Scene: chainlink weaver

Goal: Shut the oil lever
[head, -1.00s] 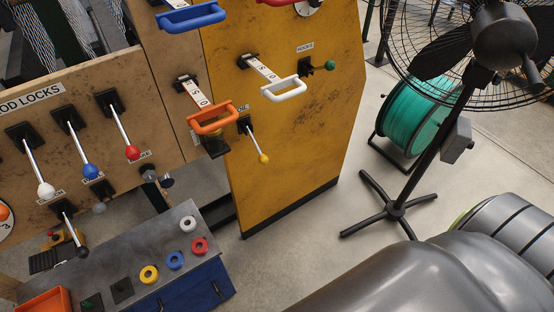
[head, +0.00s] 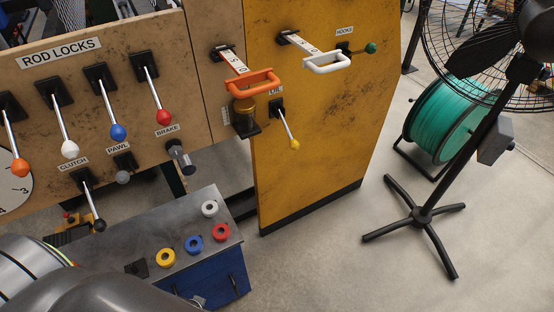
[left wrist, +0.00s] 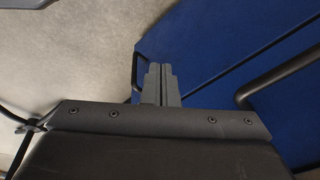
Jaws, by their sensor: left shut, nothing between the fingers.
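The oil lever (head: 287,128) is on the yellow panel under a small, partly hidden label that seems to read OIL. It has a black mount, a thin metal rod and a yellow ball knob, and it slants down to the right. No gripper touches it in the head view. My left gripper (left wrist: 161,70) shows in the left wrist view with its fingers together and empty, in front of a blue cabinet face. Neither gripper shows in the head view; part of my own arm fills the lower left corner there.
An orange handle (head: 250,82) and a white handle (head: 328,62) stick out above the lever. A workbench (head: 130,240) with coloured rings stands below left. A fan (head: 420,215) and green reel (head: 445,120) stand right on open floor.

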